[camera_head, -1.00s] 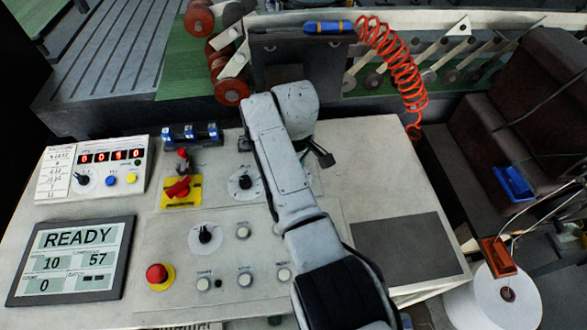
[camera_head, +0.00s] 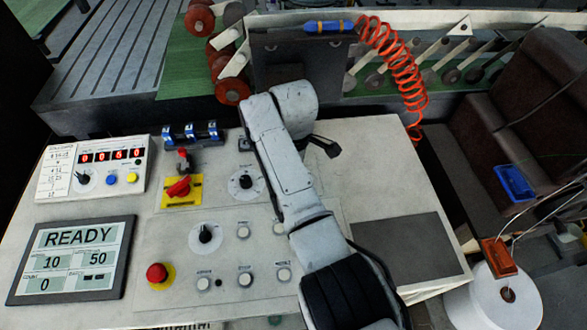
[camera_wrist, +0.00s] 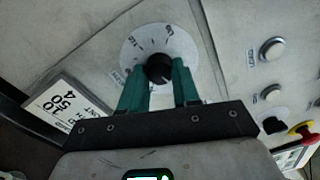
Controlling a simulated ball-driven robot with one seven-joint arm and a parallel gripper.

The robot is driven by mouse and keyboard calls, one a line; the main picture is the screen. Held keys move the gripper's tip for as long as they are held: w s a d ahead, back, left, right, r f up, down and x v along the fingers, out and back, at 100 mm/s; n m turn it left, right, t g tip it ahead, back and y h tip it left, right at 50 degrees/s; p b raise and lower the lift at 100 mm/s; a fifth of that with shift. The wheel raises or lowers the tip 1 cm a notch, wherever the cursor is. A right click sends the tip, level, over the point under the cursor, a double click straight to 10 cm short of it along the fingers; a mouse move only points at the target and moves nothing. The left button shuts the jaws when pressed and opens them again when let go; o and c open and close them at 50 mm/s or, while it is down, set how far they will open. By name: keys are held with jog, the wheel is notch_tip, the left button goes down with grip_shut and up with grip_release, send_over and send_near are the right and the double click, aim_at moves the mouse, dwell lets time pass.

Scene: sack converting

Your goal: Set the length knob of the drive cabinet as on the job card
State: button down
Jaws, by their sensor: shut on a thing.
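In the wrist view my gripper (camera_wrist: 160,88) has its two green fingers closed on the sides of a black knob (camera_wrist: 159,67). The knob sits on a pale round dial (camera_wrist: 150,42) with printed marks. In the head view my arm hides the fingers, and I cannot match the held knob to one there. Two black knobs on pale dials show on the cabinet top: an upper one (camera_head: 245,182) and a lower one (camera_head: 205,235). The display (camera_head: 72,260) reads READY, 10, 50 and 0.
A red emergency button (camera_head: 157,273), a red switch on a yellow plate (camera_head: 180,189) and several push buttons stand on the cabinet. A counter box (camera_head: 95,166) is at the left. A dark mat (camera_head: 410,248) lies at the right.

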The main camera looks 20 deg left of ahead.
jog(key=shift+r, duration=0.1)
jog(key=c, duration=0.8)
grip_release()
jog(key=r+b, duration=0.1)
jog(key=r, duration=0.9)
jog(key=shift+w+r+b, duration=0.2)
jog(key=shift+r+b, duration=0.15)
jog(key=shift+b, duration=0.05)
